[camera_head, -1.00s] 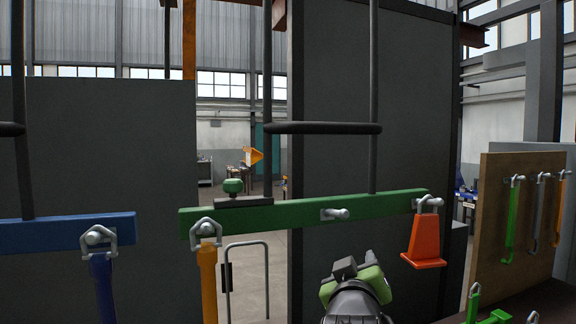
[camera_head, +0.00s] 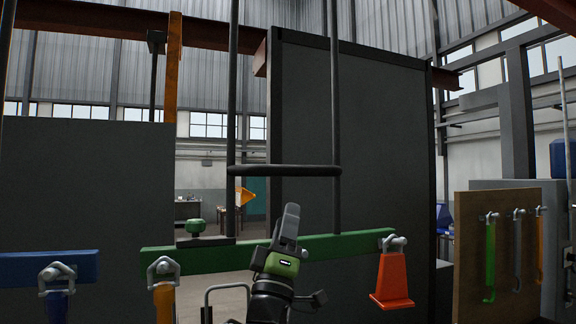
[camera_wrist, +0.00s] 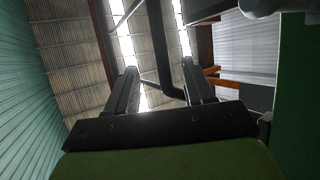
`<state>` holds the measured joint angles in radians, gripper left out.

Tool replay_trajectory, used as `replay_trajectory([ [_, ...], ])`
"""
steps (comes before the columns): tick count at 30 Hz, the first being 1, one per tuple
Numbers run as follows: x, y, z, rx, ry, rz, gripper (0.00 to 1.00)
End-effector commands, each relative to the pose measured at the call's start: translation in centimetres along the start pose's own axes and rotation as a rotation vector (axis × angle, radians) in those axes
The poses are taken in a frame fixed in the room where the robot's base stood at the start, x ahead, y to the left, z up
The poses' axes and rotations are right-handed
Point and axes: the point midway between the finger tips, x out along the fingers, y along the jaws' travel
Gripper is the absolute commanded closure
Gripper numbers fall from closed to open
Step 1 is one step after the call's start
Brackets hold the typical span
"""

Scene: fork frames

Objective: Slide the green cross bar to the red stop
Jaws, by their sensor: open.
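The green cross bar (camera_head: 340,247) hangs level from two dark rods in the head view, with a green knob (camera_head: 195,227) on a dark block at its left part. My gripper (camera_head: 291,210) points upward in front of the bar and hides part of it. Its tips are above the bar's top edge and below the dark horizontal handle (camera_head: 285,171). In the wrist view my gripper (camera_wrist: 160,78) has its two fingers apart, with a dark rod seen between and beyond them. Contact cannot be told. I cannot clearly pick out the red stop.
An orange-red cone (camera_head: 392,282) hangs from the bar's right end, and an orange strap (camera_head: 164,300) from its left end. A blue bar (camera_head: 50,267) hangs further left. A brown board (camera_head: 508,250) with hanging tools stands right. Rusty beams cross overhead.

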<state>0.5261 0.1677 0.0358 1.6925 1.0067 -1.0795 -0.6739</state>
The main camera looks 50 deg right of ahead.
Motion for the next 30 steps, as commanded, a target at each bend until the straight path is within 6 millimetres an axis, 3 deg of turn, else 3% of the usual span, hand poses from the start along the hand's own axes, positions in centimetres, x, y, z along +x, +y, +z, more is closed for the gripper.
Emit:
replay_trajectory([
  [18, 13.2, 0.5, -0.2, 0.004, -0.002, -0.002, 0.47],
  [24, 15.4, 0.3, -0.1, 0.004, -0.002, -0.003, 0.47],
  [30, 15.5, 0.1, -0.1, 0.006, -0.001, -0.004, 0.47],
])
